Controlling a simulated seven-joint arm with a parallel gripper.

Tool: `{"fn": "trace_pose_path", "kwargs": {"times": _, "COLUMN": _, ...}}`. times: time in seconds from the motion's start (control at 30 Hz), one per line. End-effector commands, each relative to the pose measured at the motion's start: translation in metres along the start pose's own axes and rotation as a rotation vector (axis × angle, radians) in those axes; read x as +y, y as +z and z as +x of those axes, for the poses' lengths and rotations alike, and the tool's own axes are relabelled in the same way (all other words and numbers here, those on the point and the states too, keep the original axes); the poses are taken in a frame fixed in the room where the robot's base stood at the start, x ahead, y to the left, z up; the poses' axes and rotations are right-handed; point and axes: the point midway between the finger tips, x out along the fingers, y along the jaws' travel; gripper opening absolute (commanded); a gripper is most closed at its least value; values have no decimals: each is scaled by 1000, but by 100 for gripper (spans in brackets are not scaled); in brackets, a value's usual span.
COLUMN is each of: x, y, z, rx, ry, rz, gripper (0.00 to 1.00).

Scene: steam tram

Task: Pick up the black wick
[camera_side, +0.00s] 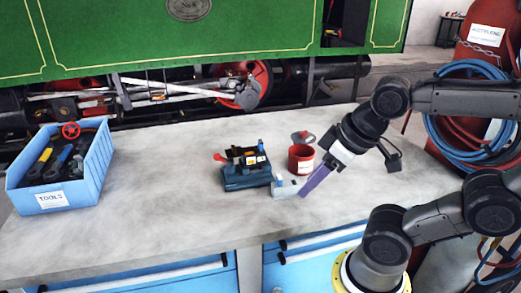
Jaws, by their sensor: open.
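My gripper (305,191) reaches down from the right with its purple fingers close above the bench. It is open, and I see nothing between its fingers. I cannot make out the black wick for certain at this size; it may be hidden by the fingers or lost among the dark parts. Just left of the fingertips is a small pale grey block (285,188) with a blue bit on top. I cannot tell whether the fingers touch it. A dark teal device (245,174) with black parts and a red knob stands left of the block.
A red cup (301,160) stands behind the fingers, with a round grey piece (303,136) behind it. A blue tool crate (63,194) is at the far left of the grey bench (165,215). The bench between crate and device is clear. The green tram (150,38) stands behind.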

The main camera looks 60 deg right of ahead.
Motion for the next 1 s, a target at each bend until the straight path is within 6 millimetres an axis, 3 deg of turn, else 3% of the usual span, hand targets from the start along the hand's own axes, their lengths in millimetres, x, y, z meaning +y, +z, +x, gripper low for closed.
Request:
{"fn": "trace_pose_path", "kwargs": {"times": 0.27, "x": 0, "y": 0, "z": 0, "rx": 0, "ry": 0, "rz": 0, "gripper": 45}}
{"fn": "trace_pose_path", "kwargs": {"times": 0.3, "x": 0, "y": 0, "z": 0, "rx": 0, "ry": 0, "rz": 0, "gripper": 51}}
{"fn": "trace_pose_path", "kwargs": {"times": 0.63, "x": 0, "y": 1, "z": -4, "rx": -15, "ry": 1, "rz": 36, "gripper": 51}}
{"fn": "trace_pose_path", "kwargs": {"times": 0.77, "x": 2, "y": -31, "z": -26, "rx": 8, "ry": 8, "rz": 92, "gripper": 51}}
{"fn": "trace_pose_path", "kwargs": {"times": 1.0, "x": 33, "y": -128, "z": -47, "rx": -49, "ry": 76, "rz": 293, "gripper": 51}}
